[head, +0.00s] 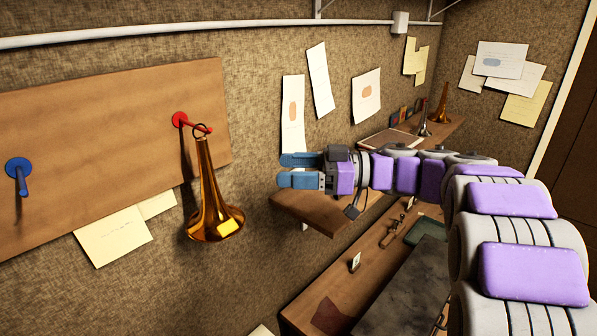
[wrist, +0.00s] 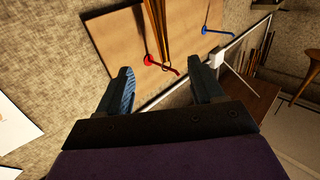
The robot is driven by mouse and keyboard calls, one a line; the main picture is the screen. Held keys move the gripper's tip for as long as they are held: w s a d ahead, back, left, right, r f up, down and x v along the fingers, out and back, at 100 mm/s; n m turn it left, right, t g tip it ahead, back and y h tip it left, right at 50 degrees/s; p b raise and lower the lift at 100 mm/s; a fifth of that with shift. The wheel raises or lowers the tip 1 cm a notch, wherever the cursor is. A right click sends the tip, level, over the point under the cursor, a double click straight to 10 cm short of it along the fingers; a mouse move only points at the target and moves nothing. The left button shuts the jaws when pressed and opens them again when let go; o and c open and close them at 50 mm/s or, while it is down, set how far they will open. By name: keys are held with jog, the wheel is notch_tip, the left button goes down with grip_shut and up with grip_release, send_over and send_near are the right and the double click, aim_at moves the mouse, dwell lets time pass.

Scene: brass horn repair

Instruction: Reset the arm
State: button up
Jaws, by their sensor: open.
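My gripper (head: 284,170) is open and empty, held in the air in front of the wall. In the head view its blue fingers point left, toward the pegboard. The arm reaches in from the right. In the wrist view the two fingers (wrist: 165,88) are spread apart with nothing between them. A brass horn bell (head: 211,205) hangs by a ring from the red peg (head: 192,124), to the left of my gripper and apart from it. The wrist view shows part of the hanging horn (wrist: 159,25) and the red peg (wrist: 160,65) beyond the fingers.
The wooden board (head: 100,110) on the wall also has an empty blue peg (head: 18,171). A shelf (head: 310,207) lies below my gripper. A workbench (head: 310,305) with tools runs below the arm. Two more horns (head: 440,105) stand at the back. Papers (head: 319,80) are on the wall.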

jog(key=w+d+m+t+h+b, duration=0.8)
jog(key=w+t, duration=0.3)
jog(key=t, duration=0.5)
jog(key=s+d+f+m+g+h+b, duration=0.1)
jog(key=s+d+f+m+h+b, duration=0.2)
jog(key=d+f+m+h, duration=0.4)
jog(key=s+d+f+m+h+b, duration=0.25)
jog(key=d+f+h, duration=0.25)
jog(key=d+f, duration=0.35)
jog(key=s+d+f+m+g+h+b, duration=0.15)
jog(key=s+f+g+b, duration=0.6)
jog(key=s+f, duration=1.3)
jog(key=s+a+f+g+y, duration=0.1)
jog(key=s+a+f+g, duration=0.2)
jog(key=s, duration=0.4)
jog(key=s+a+f+g+y+b, duration=0.1)
jog(key=s+a+f+g, duration=0.1)
jog(key=s+f, duration=0.3)
jog(key=s+a+f+n+g+y+b, duration=0.1)
jog(key=s+a+f+g, duration=0.2)
jog(key=s, duration=0.5)
jog(key=shift+s+a+f+g, duration=0.35)
jog(key=shift+f+g, duration=0.3)
jog(key=shift+f, duration=0.3)
